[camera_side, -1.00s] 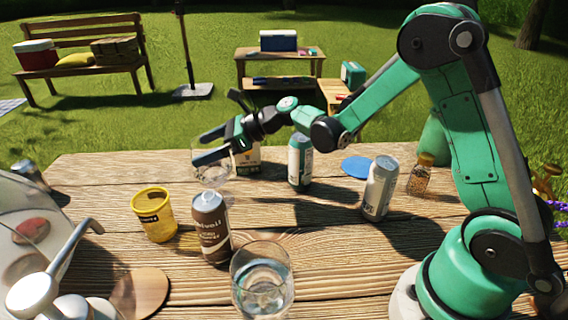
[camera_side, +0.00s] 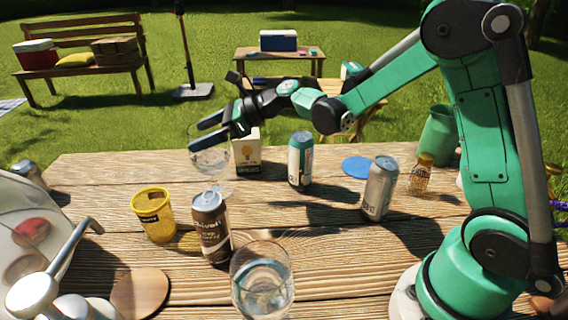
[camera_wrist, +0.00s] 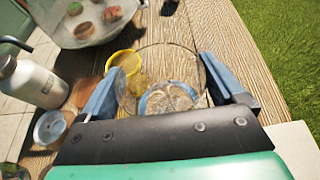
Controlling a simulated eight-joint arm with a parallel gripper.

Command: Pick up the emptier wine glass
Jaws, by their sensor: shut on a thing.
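My gripper (camera_side: 208,132) is shut on a clear wine glass (camera_side: 209,157) and holds it above the far left part of the table. In the wrist view the glass (camera_wrist: 160,65) sits between the two blue fingers, with its open rim towards the camera. I cannot tell clearly whether any liquid is in it. Another clear glass (camera_side: 262,283) stands at the near edge of the side view and holds clear liquid.
A brown can (camera_side: 211,228) and a yellow cup (camera_side: 153,217) stand before the held glass. A white box (camera_side: 247,158), a green-white can (camera_side: 300,160), a silver can (camera_side: 379,190) and a spice jar (camera_side: 420,174) stand to the right. The table middle (camera_side: 300,215) is clear.

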